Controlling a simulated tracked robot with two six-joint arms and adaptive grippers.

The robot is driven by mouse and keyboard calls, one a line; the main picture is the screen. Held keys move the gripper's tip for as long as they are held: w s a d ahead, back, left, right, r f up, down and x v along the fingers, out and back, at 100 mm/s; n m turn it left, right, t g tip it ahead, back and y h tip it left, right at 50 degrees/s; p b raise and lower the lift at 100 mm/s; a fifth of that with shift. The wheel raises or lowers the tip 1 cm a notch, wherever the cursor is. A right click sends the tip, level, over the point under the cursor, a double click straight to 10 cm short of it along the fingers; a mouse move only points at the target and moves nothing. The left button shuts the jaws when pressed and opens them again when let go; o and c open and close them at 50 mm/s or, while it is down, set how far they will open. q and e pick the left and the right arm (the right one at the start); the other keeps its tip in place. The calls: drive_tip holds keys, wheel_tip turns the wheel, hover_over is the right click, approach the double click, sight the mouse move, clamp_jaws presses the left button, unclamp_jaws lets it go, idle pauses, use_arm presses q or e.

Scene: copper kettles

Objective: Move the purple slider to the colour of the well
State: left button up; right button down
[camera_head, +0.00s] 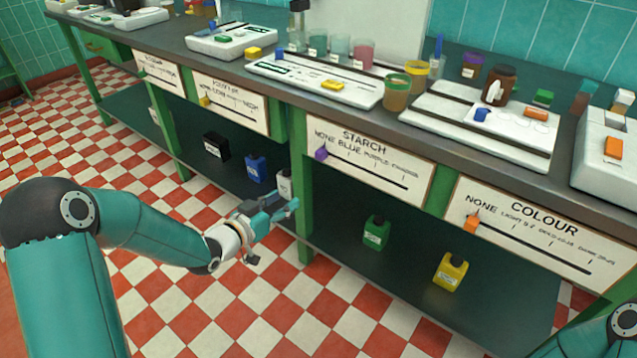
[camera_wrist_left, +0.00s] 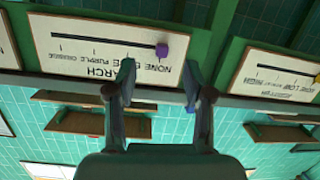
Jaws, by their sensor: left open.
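The purple slider (camera_head: 321,153) sits at the left end of the track on the STARCH panel (camera_head: 372,160), by the word NONE. In the left wrist view the purple slider (camera_wrist_left: 162,50) shows on the upside-down panel (camera_wrist_left: 95,48), beyond the fingertips. My left gripper (camera_head: 283,205) is open and empty, in front of the shelf, below and left of the slider, and apart from it. Its fingers (camera_wrist_left: 158,82) are spread in the wrist view. A white test tray (camera_head: 300,80) lies on the counter above; its well's colour is too small to tell. My right gripper is out of view.
The COLOUR panel (camera_head: 535,230) with an orange slider (camera_head: 471,223) is to the right. Green posts divide the panels. A green bottle (camera_head: 376,232) and a yellow bottle (camera_head: 450,270) stand on the lower shelf. Jars (camera_head: 396,92) stand near the counter edge.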

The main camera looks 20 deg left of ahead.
sight(318, 154)
use_arm(q)
drive_tip(key=w+d+r+b, duration=0.1)
drive_tip(key=w, duration=0.4)
drive_tip(key=w+d+r+m+t+h+b, duration=0.1)
drive_tip(key=w, duration=0.5)
drive_tip(key=w+d+r+t+b, duration=0.1)
drive_tip(key=w+d, duration=0.1)
drive_tip(key=w, duration=0.3)
drive_tip(key=shift+w+m, duration=0.25)
drive_tip(key=shift+m, duration=0.15)
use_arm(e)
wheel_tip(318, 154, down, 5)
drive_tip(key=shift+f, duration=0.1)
use_arm(q)
clamp_jaws()
